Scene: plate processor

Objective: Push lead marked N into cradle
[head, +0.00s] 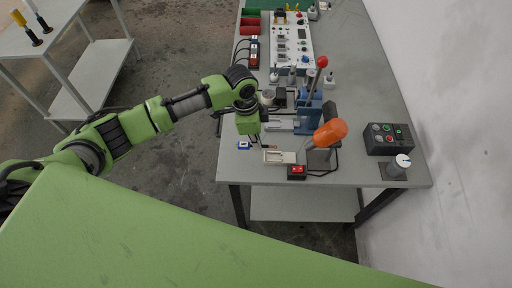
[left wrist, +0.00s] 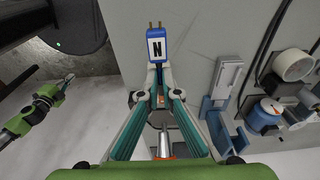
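The lead marked N is a blue plug with a white N label and two brass pins. It shows in the left wrist view (left wrist: 156,45), just past my left fingertips, pins pointing away. It is also small in the head view (head: 243,145), by the table's near left corner. My left gripper (left wrist: 159,80) has its fingertips drawn together at the plug's rear end and appears shut on it. In the head view the left gripper (head: 256,140) points down over the table edge. A pale slotted block (head: 280,157) lies to its right; I cannot tell whether it is the cradle.
A blue press with a red-knobbed lever (head: 322,62) and an orange-handled tool (head: 330,133) stand close to the right. A red switch (head: 297,171) sits in front. A black button box (head: 389,139) is at the right. A green arm (left wrist: 35,110) shows in the left wrist view.

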